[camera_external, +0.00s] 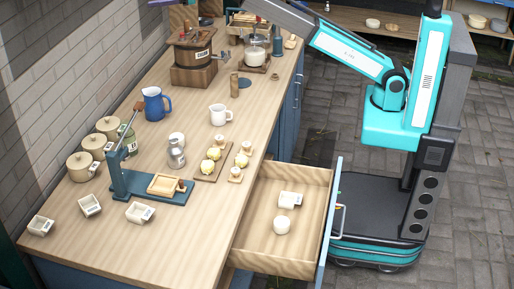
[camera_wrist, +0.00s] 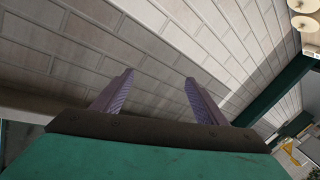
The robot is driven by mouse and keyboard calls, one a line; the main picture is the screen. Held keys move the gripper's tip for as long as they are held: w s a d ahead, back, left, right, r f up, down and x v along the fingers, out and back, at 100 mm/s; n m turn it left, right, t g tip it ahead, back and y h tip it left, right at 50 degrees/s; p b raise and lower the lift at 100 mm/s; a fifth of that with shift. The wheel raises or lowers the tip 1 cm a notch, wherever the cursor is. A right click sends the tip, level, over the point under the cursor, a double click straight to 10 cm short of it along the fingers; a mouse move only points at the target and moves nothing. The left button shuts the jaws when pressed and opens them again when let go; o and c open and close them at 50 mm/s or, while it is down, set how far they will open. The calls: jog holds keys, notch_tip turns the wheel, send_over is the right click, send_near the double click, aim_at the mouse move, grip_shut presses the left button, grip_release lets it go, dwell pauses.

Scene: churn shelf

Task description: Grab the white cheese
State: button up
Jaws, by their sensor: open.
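A white round piece (camera_external: 282,225), which looks like the white cheese, lies in the open drawer (camera_external: 257,247) at the front of the counter. A small white tub with a label (camera_external: 290,199) lies just behind it in the drawer. My gripper (camera_wrist: 158,78) is open and empty in the wrist view, with its two purple fingers apart in front of the brick wall. It is far from the drawer. In the external view my arm reaches to the top edge, and the gripper is mostly out of frame there. The white piece cannot be made out in the wrist view.
The counter (camera_external: 110,251) holds a blue press (camera_external: 121,180), a blue jug (camera_external: 155,104), a white jug (camera_external: 219,115), a board with butter-like pieces (camera_external: 207,172), several crocks and small tubs. A wooden churn (camera_external: 193,56) stands at the back. Space above the drawer is clear.

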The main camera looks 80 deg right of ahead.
jog(key=a+f+g+p, duration=0.1)
jog(key=a+f+g, duration=0.2)
jog(key=a+f, duration=0.45)
jog(key=m+g+h+p, duration=0.3)
jog(key=g+h+p, duration=0.2)
jog(key=g, duration=0.5)
send_over(180, 136)
jog(key=s+d, duration=0.1)
jog(key=s, duration=0.1)
notch_tip(180, 136, down, 25)
jog(key=shift+r, duration=0.1)
jog(key=shift+w+g, duration=0.1)
jog(key=shift+g, duration=0.2)
jog(key=shift+p+x, duration=0.9)
jog(key=shift+x, duration=3.4)
jog(key=shift+a, duration=0.1)
